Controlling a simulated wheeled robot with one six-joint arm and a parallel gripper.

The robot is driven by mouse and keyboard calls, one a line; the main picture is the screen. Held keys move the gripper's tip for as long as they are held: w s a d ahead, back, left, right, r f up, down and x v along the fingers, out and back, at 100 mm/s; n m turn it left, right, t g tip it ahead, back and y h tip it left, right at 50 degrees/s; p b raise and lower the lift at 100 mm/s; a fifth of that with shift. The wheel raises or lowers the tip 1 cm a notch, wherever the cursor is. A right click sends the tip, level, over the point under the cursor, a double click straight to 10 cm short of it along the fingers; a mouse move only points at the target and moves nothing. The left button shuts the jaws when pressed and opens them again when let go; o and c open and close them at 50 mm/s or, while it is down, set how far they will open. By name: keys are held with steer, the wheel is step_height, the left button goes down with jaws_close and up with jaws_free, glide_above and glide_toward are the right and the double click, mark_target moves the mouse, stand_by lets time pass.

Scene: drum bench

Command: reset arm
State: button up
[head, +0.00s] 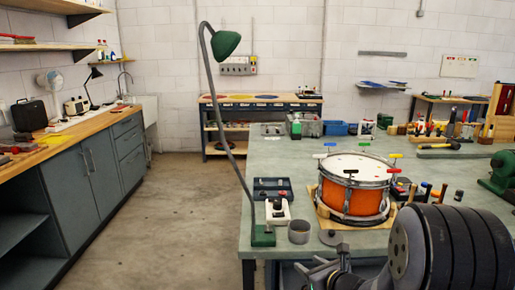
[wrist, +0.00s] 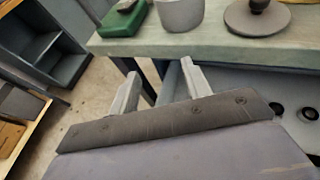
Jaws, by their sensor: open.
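My gripper (wrist: 158,88) is open and empty in the wrist view, its two pale fingers apart just in front of the bench edge. In the head view part of my gripper shows at the bottom, beside the dark round links of my arm, in front of the bench. An orange snare drum (head: 353,188) with a white head sits on a wooden base on the grey-green bench (head: 275,165). Several coloured-handled keys stand around the drum's rim. My arm hides part of the bench's front right.
A green lamp (head: 227,43) on a tall bent post stands at the bench's left edge. A grey cup (head: 299,232) stands near the front edge, also in the wrist view (wrist: 180,14). A dark tray (head: 272,188) lies behind it. Open floor (head: 185,200) lies left.

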steer(key=shift+m+h, duration=0.7)
steer(key=shift+h, duration=0.1)
steer(key=shift+s+d+f+b, duration=0.1)
steer(key=shift+s+f+b, duration=0.25)
steer(key=shift+f, duration=0.35)
steer(key=shift+s+d+f+b, duration=0.15)
steer(key=shift+f+b, duration=0.35)
steer(key=shift+f, duration=0.25)
steer(key=shift+s+d+f+b, duration=0.1)
steer(key=shift+s+f+b, duration=0.25)
steer(key=shift+f, duration=0.35)
steer(key=shift+w+a, duration=0.1)
